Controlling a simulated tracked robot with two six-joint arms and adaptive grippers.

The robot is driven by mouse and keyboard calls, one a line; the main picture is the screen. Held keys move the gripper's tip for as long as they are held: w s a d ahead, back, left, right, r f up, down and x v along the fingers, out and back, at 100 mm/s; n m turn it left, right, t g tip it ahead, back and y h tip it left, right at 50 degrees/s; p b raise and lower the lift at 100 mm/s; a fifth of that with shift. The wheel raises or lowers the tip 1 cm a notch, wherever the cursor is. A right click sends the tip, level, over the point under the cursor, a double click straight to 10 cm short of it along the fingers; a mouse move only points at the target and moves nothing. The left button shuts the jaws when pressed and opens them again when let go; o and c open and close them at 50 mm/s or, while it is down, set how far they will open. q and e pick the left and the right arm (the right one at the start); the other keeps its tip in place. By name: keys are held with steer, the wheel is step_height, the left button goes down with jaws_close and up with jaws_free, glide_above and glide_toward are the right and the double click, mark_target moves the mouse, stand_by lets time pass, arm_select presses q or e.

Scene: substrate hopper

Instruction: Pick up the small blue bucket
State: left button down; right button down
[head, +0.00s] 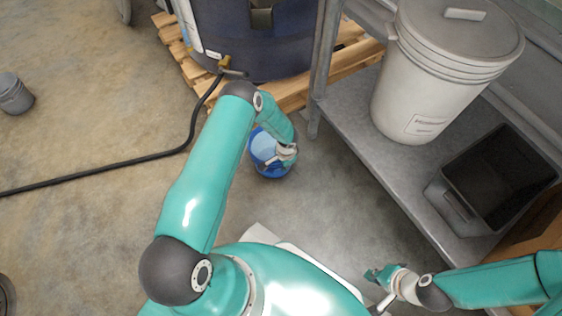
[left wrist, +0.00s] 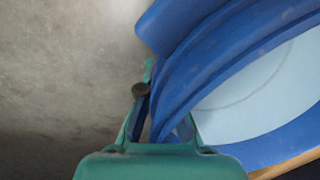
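The small blue bucket (head: 263,152) stands on the concrete floor at centre in the head view, with a lighter blue inside. My left gripper (head: 285,156) is at its right side, partly hiding it. In the left wrist view, the bucket's curved blue rim (left wrist: 215,65) runs down between the fingers of my left gripper (left wrist: 165,95). One finger is outside the wall; the other is mostly hidden behind the rim, on the inner side. The fingers lean in close on the wall and look shut on it. My right gripper (head: 373,290) is open and empty, low over the floor.
A grey metal shelf (head: 352,130) at right carries a large white lidded bucket (head: 440,75) and a black bin (head: 447,207). A dark tank (head: 285,45) on a wooden pallet (head: 172,36) stands behind. A black hose (head: 110,170) crosses the floor at left. A grey bucket (head: 14,95) stands far left.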

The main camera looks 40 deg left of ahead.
arm_select(q)
step_height(320, 180, up, 19)
steer(key=p, duration=0.6)
steer(key=shift+w+a+r, duration=0.15)
steer(key=shift+w+r, duration=0.05)
steer(key=shift+w, duration=0.15)
